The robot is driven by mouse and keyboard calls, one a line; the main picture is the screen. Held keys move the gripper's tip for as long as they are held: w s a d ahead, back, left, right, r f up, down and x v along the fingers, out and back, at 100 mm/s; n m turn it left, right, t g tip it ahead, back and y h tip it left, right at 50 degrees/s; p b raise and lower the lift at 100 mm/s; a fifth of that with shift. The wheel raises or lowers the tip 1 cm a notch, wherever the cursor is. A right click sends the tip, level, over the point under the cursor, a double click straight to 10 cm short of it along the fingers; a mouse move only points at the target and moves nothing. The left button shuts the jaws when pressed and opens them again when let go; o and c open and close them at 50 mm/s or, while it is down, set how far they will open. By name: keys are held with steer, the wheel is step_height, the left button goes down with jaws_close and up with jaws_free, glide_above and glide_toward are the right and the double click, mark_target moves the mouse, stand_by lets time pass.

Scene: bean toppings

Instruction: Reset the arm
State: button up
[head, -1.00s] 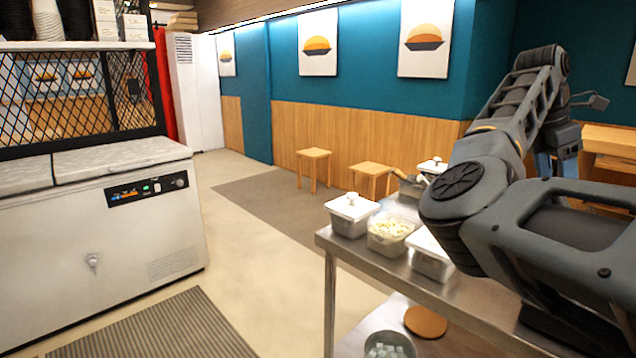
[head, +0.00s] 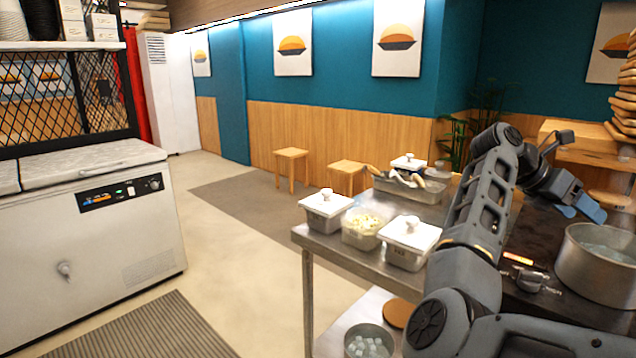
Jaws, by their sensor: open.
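My arm rises from the bottom right of the head view, bends at a high elbow and reaches right. My gripper (head: 583,212) is at its end, with blue-grey fingers pointing down and to the right. It is open, and I see nothing between its fingers. It hangs above the dark cooktop, just above and left of the large metal pot (head: 604,262), apart from it as far as I can tell.
A steel table (head: 343,262) holds lidded containers (head: 409,240), an open container of pale pieces (head: 363,228) and a tray with utensils (head: 410,187). A white chest freezer (head: 90,240) stands left. Stacked boards (head: 622,105) are at far right. The floor between is clear.

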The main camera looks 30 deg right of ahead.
steer(key=s+a+n+g+h, duration=0.35)
steer(key=s+n+h, duration=0.4)
steer(key=h, duration=0.25)
steer(key=s+a+f+m+t+y, duration=0.3)
steer(key=a+f+m+t+y, duration=0.15)
steer(key=a+m+t, duration=0.6)
steer(key=s+a+f+m+t+y, duration=0.2)
steer(key=a+f+m+t+y, duration=0.25)
steer(key=a+m+t, duration=0.55)
steer(key=s+a+f+m+t+y, duration=0.3)
steer(key=a+f+m+t+y, duration=0.15)
steer(key=a+m+t, duration=0.55)
steer(key=s+a+f+n+g+y, duration=0.2)
steer(key=s+a+n, duration=0.2)
steer(key=s+a, duration=0.2)
steer(key=s+a+f+n+g+y+b, duration=0.1)
steer(key=s+a+n+g+y, duration=0.2)
steer(key=s+a, duration=0.3)
steer(key=shift+s+a+f+n+y, duration=0.35)
steer(key=shift+n, duration=0.45)
